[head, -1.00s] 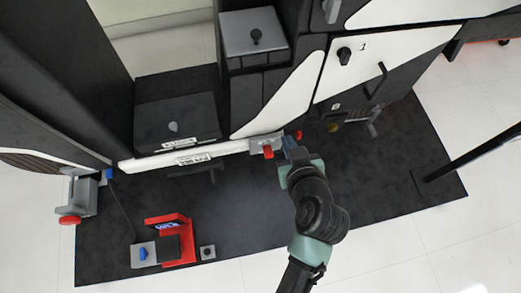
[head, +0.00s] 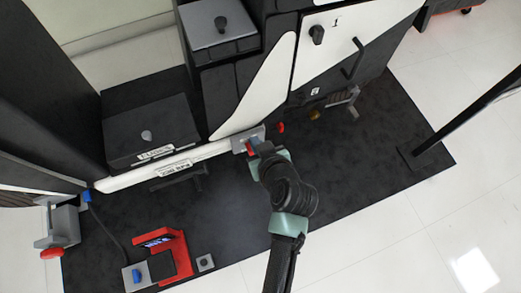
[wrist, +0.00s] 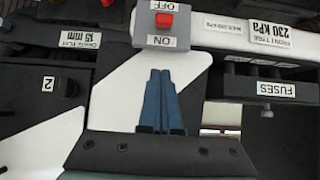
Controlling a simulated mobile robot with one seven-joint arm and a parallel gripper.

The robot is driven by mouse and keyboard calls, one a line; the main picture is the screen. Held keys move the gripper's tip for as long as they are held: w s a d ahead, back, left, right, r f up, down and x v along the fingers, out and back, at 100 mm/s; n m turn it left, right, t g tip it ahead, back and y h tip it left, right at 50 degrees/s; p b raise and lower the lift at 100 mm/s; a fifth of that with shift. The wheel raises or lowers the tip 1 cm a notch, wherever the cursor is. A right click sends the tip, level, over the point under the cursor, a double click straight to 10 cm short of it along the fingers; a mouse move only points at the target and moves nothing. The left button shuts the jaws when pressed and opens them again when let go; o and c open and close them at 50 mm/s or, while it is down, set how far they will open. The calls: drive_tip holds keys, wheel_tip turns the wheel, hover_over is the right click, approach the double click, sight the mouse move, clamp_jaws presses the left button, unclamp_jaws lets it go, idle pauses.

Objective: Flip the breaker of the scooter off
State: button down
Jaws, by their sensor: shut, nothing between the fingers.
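The scooter's breaker is a grey block (head: 240,143) with a red switch (head: 252,146), at the right end of the scooter's white rail. In the wrist view the red switch (wrist: 168,19) sits between an OFF label (wrist: 162,5) above and an ON label (wrist: 161,41) below, closer to the OFF label in the picture. My gripper (wrist: 160,72) is shut and empty, its two blue fingers side by side. Its tips lie just below the ON label in the picture. In the head view my gripper (head: 260,147) overlaps the switch's right side; contact cannot be told.
A second red knob (head: 281,127) is right of the breaker. A fuse box (head: 150,130) is at left. A red-framed device (head: 178,255) and a grey-red fixture (head: 60,232) stand on the black mat (head: 330,215). A dark pole (head: 460,128) is at right.

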drive_tip(key=b+x, duration=0.1)
drive_tip(key=x, duration=0.3)
drive_tip(key=shift+d+f, duration=0.1)
drive_tip(key=shift+f, duration=0.05)
drive_tip(key=shift+s+f+b, duration=0.2)
drive_tip(key=shift+f+b, duration=0.15)
drive_tip(key=shift+f, duration=0.25)
drive_tip(key=shift+s+f+b, duration=0.2)
drive_tip(key=shift+f+b, duration=0.15)
drive_tip(key=shift+f, duration=0.25)
drive_tip(key=shift+s+d+f, duration=0.15)
drive_tip(key=shift+s+f, duration=0.2)
drive_tip(key=shift+f, duration=0.2)
drive_tip(key=shift+f+b, duration=0.15)
drive_tip(key=shift+b, duration=0.45)
drive_tip(key=shift+f+b, duration=0.15)
drive_tip(key=shift+b, duration=0.25)
drive_tip(key=shift+s+d+b, duration=0.1)
drive_tip(key=shift+b, duration=0.2)
